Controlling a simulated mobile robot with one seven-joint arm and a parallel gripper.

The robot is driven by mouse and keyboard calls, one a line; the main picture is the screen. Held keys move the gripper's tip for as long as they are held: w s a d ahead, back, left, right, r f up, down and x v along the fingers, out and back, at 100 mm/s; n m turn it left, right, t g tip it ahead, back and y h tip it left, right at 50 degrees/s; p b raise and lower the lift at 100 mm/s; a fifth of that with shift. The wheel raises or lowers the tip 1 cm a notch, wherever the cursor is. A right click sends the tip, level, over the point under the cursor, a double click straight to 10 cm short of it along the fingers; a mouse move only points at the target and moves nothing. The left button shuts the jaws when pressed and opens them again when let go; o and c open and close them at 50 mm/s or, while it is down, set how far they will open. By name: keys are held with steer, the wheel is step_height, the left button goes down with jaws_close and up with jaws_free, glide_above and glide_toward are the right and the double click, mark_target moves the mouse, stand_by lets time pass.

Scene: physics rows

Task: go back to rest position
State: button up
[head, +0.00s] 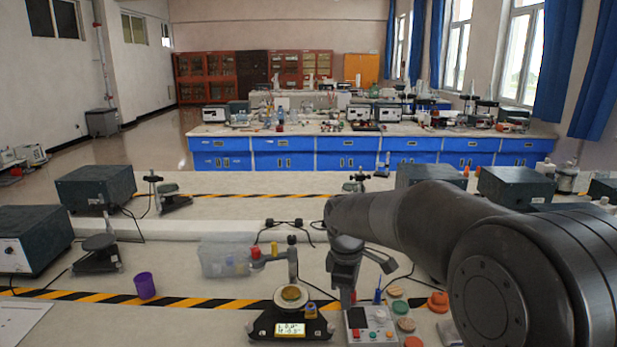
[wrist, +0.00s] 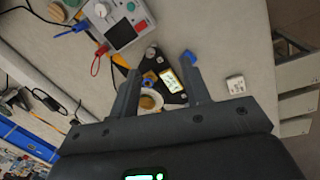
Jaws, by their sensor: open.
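My gripper (head: 350,270) hangs at the end of my arm, over the bench just right of centre in the head view. It points down and is open. In the wrist view its two dark fingers (wrist: 159,72) stand apart with nothing held between them. The gap between fingers and scale is hard to judge.
A grey box with coloured knobs (head: 371,326) stands right of the scale, near several coloured discs (head: 406,324). A purple cup (head: 145,286) and a clear bin (head: 225,262) are to the left. A small white cube (wrist: 236,84) lies on the bench.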

steer(key=s+d+r+m+t, duration=0.2)
steer(key=s+m, duration=0.5)
steer(key=s, duration=0.6)
steer(key=s+d+r+m+t+y, duration=0.1)
steer(key=s+d+r+m+t, duration=0.1)
steer(key=s+m, duration=0.5)
steer(key=s+d+r, duration=0.1)
steer(key=s+d, duration=0.1)
steer(key=s, duration=0.3)
steer(key=shift+s+r, duration=0.2)
steer(key=shift+s, duration=0.2)
stand_by(1.3)
